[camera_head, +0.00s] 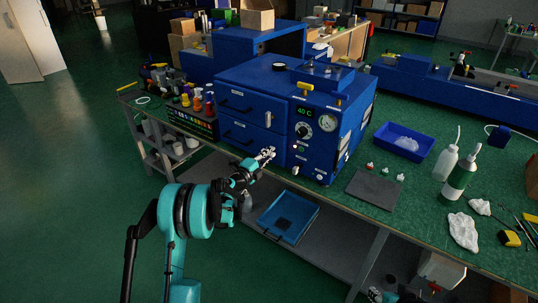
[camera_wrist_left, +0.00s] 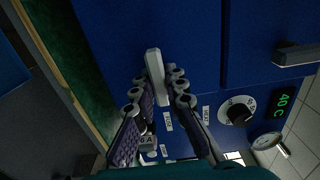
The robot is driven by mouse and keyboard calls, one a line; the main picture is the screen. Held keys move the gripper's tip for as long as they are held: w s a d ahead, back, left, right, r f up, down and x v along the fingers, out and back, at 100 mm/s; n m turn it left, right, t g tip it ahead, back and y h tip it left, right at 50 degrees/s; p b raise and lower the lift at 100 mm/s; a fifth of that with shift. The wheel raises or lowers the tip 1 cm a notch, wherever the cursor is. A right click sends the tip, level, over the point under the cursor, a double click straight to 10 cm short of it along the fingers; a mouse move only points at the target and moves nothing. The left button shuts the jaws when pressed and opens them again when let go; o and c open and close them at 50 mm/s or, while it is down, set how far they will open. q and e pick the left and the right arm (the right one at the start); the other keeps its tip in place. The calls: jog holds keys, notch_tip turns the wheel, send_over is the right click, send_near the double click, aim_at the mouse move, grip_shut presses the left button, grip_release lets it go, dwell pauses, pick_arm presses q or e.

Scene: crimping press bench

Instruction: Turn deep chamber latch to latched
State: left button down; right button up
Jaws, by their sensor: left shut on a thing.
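The deep chamber latch is a pale grey lever handle (camera_wrist_left: 154,64) on the blue front of the press cabinet (camera_head: 252,104). It stands nearly upright and slightly tilted in the left wrist view. My left gripper (camera_head: 264,157) is at the lower part of the cabinet front, near the right edge of the lower door. In the left wrist view its fingers (camera_wrist_left: 159,87) lie on either side of the lever and are shut on it. The lever's lower end is partly hidden between the fingers. My right gripper cannot be made out.
Another silver latch (camera_head: 268,118) is on the upper door. A dial (camera_head: 303,131) and a 40 C display (camera_head: 305,112) are to the right. A blue tray (camera_head: 288,216) lies below the bench edge. Bottles (camera_head: 459,175) and a blue bin (camera_head: 404,143) stand on the bench.

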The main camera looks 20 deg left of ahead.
dwell(0.4)
pick_arm(q)
jog(key=c, duration=1.5)
grip_release()
jog(key=shift+c, duration=0.2)
jog(key=shift+s, duration=0.1)
jog(key=v, duration=1.2)
jog(key=shift+r, duration=0.1)
